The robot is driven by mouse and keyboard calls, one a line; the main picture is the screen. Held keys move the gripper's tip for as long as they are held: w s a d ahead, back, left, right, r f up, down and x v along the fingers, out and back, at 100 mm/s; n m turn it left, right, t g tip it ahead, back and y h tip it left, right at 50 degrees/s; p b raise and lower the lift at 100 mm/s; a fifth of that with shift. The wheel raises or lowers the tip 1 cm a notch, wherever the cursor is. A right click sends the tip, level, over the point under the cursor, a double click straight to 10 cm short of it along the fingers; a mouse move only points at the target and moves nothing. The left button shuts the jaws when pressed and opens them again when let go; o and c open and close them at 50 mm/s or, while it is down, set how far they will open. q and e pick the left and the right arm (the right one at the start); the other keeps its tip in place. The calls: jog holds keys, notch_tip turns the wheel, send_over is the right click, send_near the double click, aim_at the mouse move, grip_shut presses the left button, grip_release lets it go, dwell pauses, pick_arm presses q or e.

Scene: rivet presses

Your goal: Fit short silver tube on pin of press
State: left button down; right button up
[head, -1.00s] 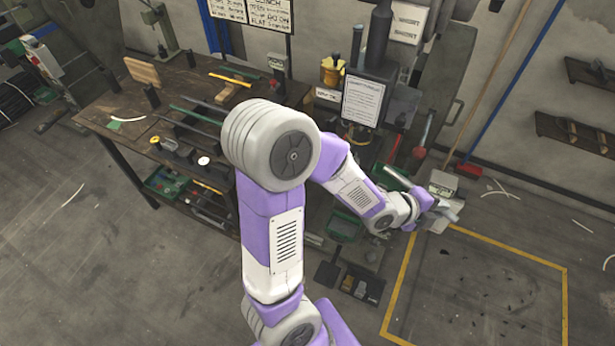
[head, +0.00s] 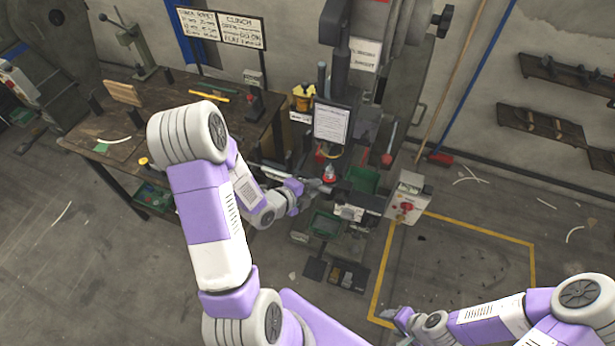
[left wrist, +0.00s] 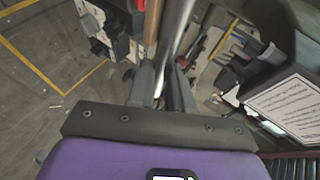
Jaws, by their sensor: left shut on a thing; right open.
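My left gripper (head: 314,187) is in front of the press (head: 340,45), over its lower work area. In the left wrist view my left gripper (left wrist: 162,92) is shut on a silver tube (left wrist: 178,32), which runs up and away from between the fingers. In the head view the tube is too small to make out clearly beside the gripper. A small red and pale piece (head: 330,174) stands just beyond the fingertips. The press pin cannot be made out. My right gripper (head: 392,317) is open, low over the floor by the yellow line, apart from the press.
A grey box with a red button (head: 405,198) stands right of the press. Green bins (head: 362,180) sit at its base. A sheet of paper (head: 332,122) hangs on its front. A workbench (head: 180,110) is at left. The floor inside the yellow line is clear.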

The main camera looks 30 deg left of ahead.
pick_arm(q)
jog(key=shift+s+a, duration=0.35)
jog(key=shift+s, duration=0.15)
pick_arm(e)
jog(key=shift+r, duration=0.55)
jog(key=shift+f, duration=0.15)
pick_arm(q)
jog(key=w+d+b, duration=0.2)
jog(key=w+b, duration=0.1)
jog(key=w, duration=0.4)
jog(key=w+d+b, duration=0.2)
jog(key=w+b, duration=0.2)
jog(key=w, duration=0.3)
jog(key=shift+w+d+f, duration=0.2)
jog(key=shift+d+f, duration=0.2)
pick_arm(e)
notch_tip(320, 180, down, 7)
jog(key=shift+f, duration=0.15)
pick_arm(q)
jog(key=shift+b, duration=0.35)
pick_arm(e)
jog(key=shift+f, duration=0.25)
jog(key=shift+f, duration=0.25)
